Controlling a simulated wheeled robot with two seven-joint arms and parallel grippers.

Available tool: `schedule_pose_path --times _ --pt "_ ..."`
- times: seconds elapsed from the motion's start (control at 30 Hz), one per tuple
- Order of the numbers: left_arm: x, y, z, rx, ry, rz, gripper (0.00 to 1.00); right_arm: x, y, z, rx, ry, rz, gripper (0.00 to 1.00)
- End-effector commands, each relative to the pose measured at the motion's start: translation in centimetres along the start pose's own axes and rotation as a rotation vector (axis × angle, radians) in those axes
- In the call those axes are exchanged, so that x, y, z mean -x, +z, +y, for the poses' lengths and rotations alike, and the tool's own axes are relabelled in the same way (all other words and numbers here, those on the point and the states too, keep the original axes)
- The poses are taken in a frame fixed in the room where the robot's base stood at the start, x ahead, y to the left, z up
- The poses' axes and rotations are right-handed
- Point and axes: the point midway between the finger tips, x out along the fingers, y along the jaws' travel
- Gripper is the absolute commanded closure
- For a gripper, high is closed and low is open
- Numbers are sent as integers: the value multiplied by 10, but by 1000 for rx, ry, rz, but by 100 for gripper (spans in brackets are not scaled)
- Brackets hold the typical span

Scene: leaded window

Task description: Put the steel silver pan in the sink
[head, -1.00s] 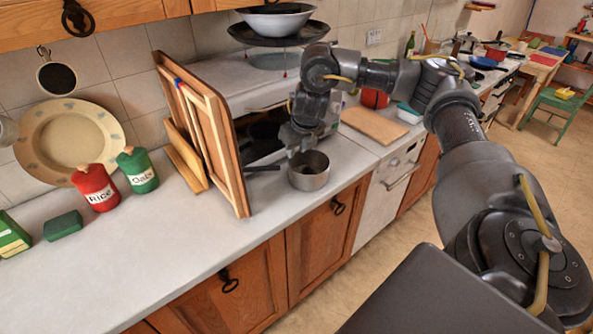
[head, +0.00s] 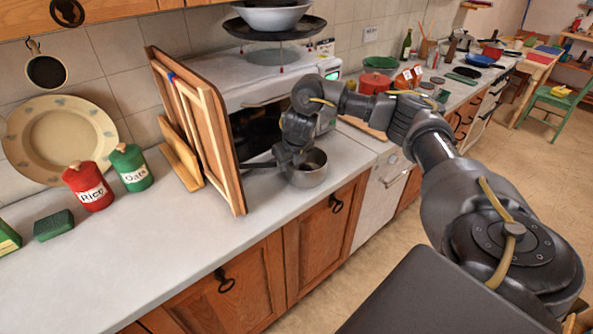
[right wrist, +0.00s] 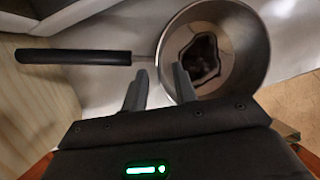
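The steel silver pan (head: 307,178) stands upright on the worktop near its front edge, with its dark handle (right wrist: 75,57) pointing left. The right wrist view looks down into the pan (right wrist: 250,50), where a dark reflection or patch shows at the bottom. My right gripper (head: 292,161) is at the handle side of the rim. In the right wrist view its two fingers (right wrist: 159,75) are apart, one on each side of the near rim where the handle joins; I cannot tell if they touch it. I cannot make out the sink. My left gripper is not in view.
Wooden boards (head: 200,130) lean upright just left of the pan. A microwave-like appliance (head: 265,88) stands behind it, with a dark pan (head: 240,30) above. Red (head: 88,187) and green (head: 131,168) canisters stand further left. The front left worktop (head: 150,240) is clear.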

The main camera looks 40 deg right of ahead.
Motion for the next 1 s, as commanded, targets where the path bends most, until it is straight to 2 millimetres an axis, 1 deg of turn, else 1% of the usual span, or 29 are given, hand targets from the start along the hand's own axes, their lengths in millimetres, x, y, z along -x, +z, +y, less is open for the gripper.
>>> schedule_pose_path --times 0.1,0.3,0.33,0.53,1.0 --pt "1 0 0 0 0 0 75 -6 0 0 0 0 -1 72" --pt "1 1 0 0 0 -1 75 -7 1 0 0 0 -2 72" --pt "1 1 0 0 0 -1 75 -7 1 0 0 0 -2 73" --pt "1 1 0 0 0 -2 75 -7 1 0 0 0 -2 99" --pt "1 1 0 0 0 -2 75 -7 1 0 0 0 -2 100"
